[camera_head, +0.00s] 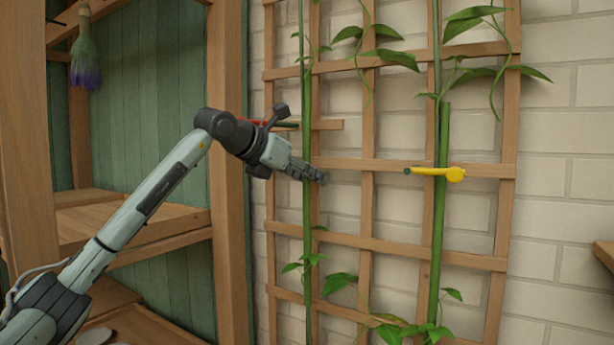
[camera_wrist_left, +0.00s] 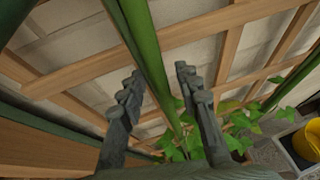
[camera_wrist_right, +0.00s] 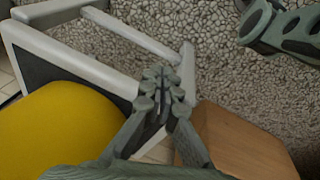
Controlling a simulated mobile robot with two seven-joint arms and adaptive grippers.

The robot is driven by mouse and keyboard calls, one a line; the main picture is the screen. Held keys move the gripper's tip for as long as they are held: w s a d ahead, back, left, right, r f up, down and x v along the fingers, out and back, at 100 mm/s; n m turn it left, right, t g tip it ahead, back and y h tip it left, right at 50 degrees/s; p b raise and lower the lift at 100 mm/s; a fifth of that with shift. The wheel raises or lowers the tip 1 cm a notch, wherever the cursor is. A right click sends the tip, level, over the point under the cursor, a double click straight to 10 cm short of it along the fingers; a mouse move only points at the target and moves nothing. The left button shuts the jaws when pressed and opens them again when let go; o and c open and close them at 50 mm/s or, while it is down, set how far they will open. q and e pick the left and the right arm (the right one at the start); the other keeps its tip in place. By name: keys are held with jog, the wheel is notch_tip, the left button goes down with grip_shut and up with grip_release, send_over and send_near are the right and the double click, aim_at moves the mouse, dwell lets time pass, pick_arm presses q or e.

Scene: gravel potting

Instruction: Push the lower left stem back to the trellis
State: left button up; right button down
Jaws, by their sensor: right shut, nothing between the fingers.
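The left green stem (camera_head: 307,215) runs up along the left side of the wooden trellis (camera_head: 390,244), close to a vertical slat. My left gripper (camera_head: 312,174) is at this stem, around the trellis's middle height. In the left wrist view the left gripper (camera_wrist_left: 158,88) is open, its fingers on either side of the stem (camera_wrist_left: 147,50); I cannot tell whether they touch it. The trellis slats (camera_wrist_left: 180,32) show behind. My right gripper (camera_wrist_right: 162,98) is shut and empty in the right wrist view, away from the trellis.
A yellow clip (camera_head: 450,174) sits at the right stem (camera_head: 438,220). A short wooden bar (camera_head: 325,125) and a red item (camera_head: 262,122) are near my left wrist. A wooden shelf (camera_head: 150,225) stands left. A yellow object (camera_wrist_right: 60,125) and gravel (camera_wrist_right: 225,75) lie below my right gripper.

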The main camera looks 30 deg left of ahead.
pick_arm(q)
jog(key=v, duration=1.2)
